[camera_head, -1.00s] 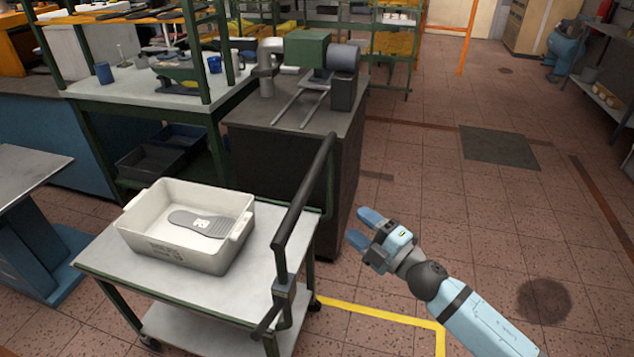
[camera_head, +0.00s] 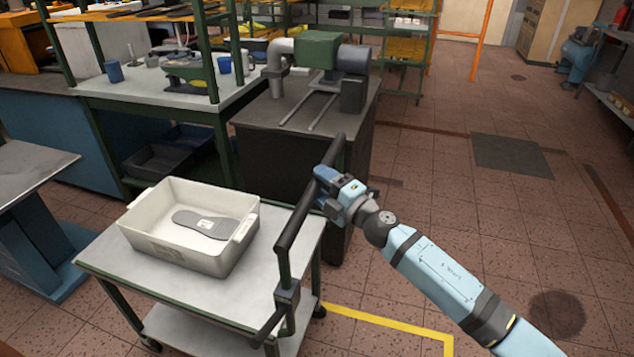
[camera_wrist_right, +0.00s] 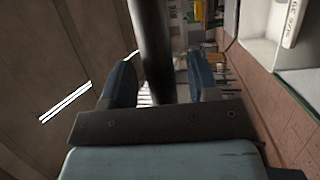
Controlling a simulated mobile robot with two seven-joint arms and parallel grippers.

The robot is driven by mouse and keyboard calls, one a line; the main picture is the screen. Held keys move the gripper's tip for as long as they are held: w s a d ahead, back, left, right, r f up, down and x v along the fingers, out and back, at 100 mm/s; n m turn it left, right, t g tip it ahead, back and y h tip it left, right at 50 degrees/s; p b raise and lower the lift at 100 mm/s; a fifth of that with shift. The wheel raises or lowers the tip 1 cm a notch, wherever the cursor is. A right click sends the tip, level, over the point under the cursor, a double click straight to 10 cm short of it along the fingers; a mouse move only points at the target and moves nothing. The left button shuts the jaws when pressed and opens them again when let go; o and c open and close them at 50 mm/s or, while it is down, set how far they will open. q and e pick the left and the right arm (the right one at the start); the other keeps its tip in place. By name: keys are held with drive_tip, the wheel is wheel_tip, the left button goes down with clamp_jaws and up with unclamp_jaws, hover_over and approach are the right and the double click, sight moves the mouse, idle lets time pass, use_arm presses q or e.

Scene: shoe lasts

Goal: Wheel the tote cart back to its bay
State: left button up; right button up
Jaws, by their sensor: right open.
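The tote cart (camera_head: 110,258) has a pale top, green legs and dark casters, and stands at the lower left in the head view. A white tote (camera_head: 165,249) with a grey shoe sole (camera_head: 205,225) in it sits on its top. The cart's dark push handle (camera_head: 297,225) rises at its right side. My right gripper (camera_head: 325,178) is at the handle's upper part. In the wrist view the handle bar (camera_wrist_right: 156,50) passes between the two open blue fingers. I cannot tell whether either finger touches it. My left gripper is out of view.
A yellow floor line (camera_head: 390,323) runs right of the cart. A dark bench (camera_head: 275,165) with a green machine (camera_head: 318,50) stands behind it. A grey table (camera_head: 30,172) is at the left. The floor at the right is mostly clear.

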drive_tip(key=shift+w+a+r, duration=0.1)
drive_tip(key=shift+w+a, duration=0.3)
drive_tip(key=shift+a, duration=0.05)
clamp_jaws()
drive_tip(key=shift+d, duration=0.15)
drive_tip(key=s+d, duration=0.5)
drive_tip(key=d, duration=1)
drive_tip(key=s+d, duration=0.5)
drive_tip(key=d, duration=1.1)
drive_tip(key=s+d, duration=0.5)
drive_tip(key=d, duration=1)
drive_tip(key=shift+d, duration=0.3)
drive_tip(key=shift+d+r, duration=0.1)
